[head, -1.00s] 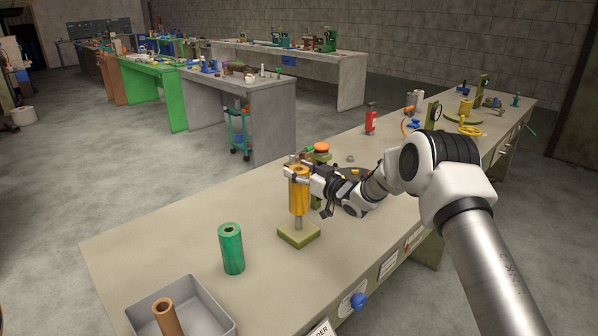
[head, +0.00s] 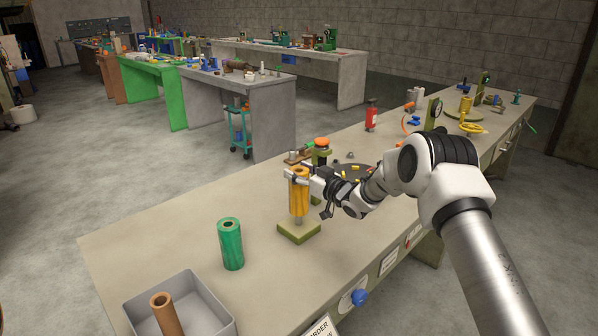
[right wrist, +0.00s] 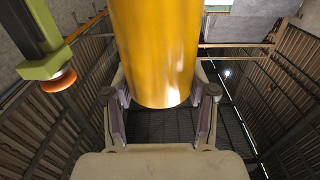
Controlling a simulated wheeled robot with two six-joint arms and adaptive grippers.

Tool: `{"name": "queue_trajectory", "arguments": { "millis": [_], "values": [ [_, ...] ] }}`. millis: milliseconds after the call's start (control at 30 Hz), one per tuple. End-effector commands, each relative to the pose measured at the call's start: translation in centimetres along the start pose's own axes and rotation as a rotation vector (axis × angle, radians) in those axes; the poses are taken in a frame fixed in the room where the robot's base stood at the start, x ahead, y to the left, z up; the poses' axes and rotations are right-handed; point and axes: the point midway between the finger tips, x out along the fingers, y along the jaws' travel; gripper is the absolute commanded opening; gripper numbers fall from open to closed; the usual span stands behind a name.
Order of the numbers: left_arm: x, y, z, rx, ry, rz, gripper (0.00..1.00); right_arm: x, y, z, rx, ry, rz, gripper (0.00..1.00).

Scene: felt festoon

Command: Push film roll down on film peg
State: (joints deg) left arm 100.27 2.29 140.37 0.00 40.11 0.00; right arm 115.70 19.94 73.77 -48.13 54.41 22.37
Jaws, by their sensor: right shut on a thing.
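The yellow film roll (head: 299,198) stands upright around the grey film peg (head: 299,221). A short length of the peg shows between the roll's lower end and the square green base (head: 299,233). My right gripper (head: 297,175) is shut on the roll near its top, coming in from the right. In the right wrist view the roll (right wrist: 155,50) is large and sits between the two fingers. My left gripper is not in view.
A green roll (head: 231,244) stands to the left of the peg base. A grey tray (head: 215,307) with a brown roll (head: 166,314) is at the front. An orange-topped green stand (head: 321,148) is just behind my gripper.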

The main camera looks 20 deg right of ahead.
Motion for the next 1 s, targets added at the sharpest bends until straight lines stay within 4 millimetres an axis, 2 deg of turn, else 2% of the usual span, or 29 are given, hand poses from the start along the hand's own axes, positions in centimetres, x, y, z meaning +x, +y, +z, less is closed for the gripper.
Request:
{"name": "queue_trajectory", "arguments": {
  "millis": [1000],
  "values": [
    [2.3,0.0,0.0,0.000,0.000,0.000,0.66,0.0,0.0,3.2,0.000,0.000,0.000,0.00]
  ]
}}
